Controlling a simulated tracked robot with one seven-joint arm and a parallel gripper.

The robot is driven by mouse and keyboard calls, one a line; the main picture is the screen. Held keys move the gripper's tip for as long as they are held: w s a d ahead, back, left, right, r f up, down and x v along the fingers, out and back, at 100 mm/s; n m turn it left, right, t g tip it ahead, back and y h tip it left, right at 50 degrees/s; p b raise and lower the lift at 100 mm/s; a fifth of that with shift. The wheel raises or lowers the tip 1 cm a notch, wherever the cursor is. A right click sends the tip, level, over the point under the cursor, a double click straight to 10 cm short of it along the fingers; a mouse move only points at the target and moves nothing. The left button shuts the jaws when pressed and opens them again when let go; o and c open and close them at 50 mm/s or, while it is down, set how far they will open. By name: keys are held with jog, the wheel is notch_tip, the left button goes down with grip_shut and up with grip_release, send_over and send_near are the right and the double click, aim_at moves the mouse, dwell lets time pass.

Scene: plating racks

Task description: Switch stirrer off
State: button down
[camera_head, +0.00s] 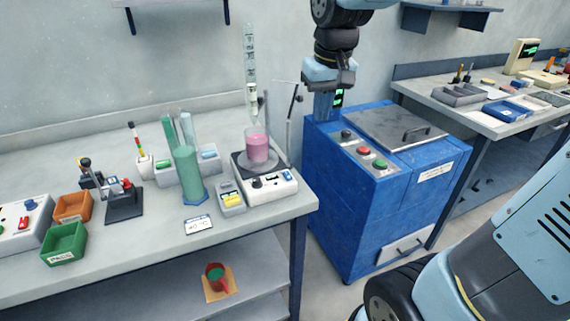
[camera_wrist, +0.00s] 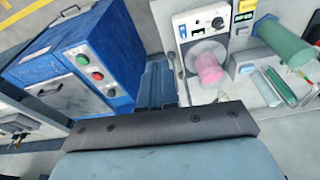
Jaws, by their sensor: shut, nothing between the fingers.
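The stirrer (camera_head: 275,185) is a white box with a dark top at the right front corner of the left bench. A glass of pink liquid (camera_head: 257,148) stands on it. Its front has a dark knob (camera_head: 257,183) and small controls at the right; the switch position is too small to tell. In the wrist view the stirrer (camera_wrist: 198,24) is upper right of centre, with the pink glass (camera_wrist: 208,68) below it. My gripper (camera_head: 326,106) is shut and empty, right of and above the stirrer, apart from it. It also shows in the wrist view (camera_wrist: 157,66).
A blue cabinet (camera_head: 345,215) with red and green buttons stands right of the bench. A thin stand (camera_head: 290,120) rises behind the stirrer. A small grey device with a yellow screen (camera_head: 231,198) and a green cylinder (camera_head: 187,175) stand to its left.

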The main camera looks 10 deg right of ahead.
jog(key=n+g, duration=0.1)
jog(key=g, duration=0.1)
send_over(286, 172)
notch_tip(286, 172, down, 5)
jog(key=shift+s+a+r, duration=0.1)
jog(key=shift+s, duration=0.1)
notch_tip(286, 172, down, 14)
jog(key=shift+f, duration=0.1)
dwell(0.5)
jog(key=shift+w, duration=0.1)
